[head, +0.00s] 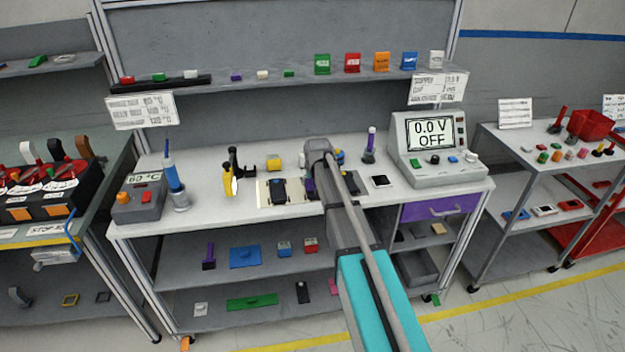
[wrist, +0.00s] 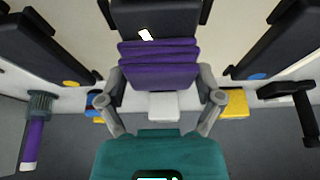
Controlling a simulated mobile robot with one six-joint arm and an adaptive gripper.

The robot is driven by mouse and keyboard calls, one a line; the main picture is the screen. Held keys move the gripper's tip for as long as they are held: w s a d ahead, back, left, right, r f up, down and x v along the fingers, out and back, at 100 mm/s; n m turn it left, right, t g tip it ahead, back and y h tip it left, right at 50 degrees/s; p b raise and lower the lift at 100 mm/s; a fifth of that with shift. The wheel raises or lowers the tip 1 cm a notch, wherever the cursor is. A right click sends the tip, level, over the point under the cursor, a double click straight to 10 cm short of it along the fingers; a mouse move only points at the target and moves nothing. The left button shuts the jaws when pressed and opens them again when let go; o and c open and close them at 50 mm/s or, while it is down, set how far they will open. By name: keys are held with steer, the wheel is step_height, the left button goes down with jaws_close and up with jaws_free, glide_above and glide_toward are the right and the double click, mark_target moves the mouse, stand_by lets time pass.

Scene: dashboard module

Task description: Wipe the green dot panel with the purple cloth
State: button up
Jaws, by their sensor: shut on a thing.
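My gripper (wrist: 158,82) is shut on the purple cloth (wrist: 158,74), a folded pad held between its two fingers. The cloth lies against or just above a black panel (wrist: 155,18) with a small white mark; I cannot tell whether they touch. No green dot shows on this middle panel; part of it is hidden by the cloth. In the head view my arm hides most of the cloth (head: 311,188).
A purple-handled tool (head: 371,143) stands upright in a holder. The voltage unit (head: 435,172) is on the bench's right, the temperature unit (head: 137,207) on its left.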

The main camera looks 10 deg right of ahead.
steer(key=shift+s+r, duration=0.1)
steer(key=shift+s, duration=1.1)
steer(key=shift+r+p, duration=3)
steer(key=shift+p, duration=0.05)
steer(key=shift+r, duration=0.1)
step_height(320, 180, up, 3)
steer(key=p, duration=0.3)
steer(key=shift+d, duration=0.15)
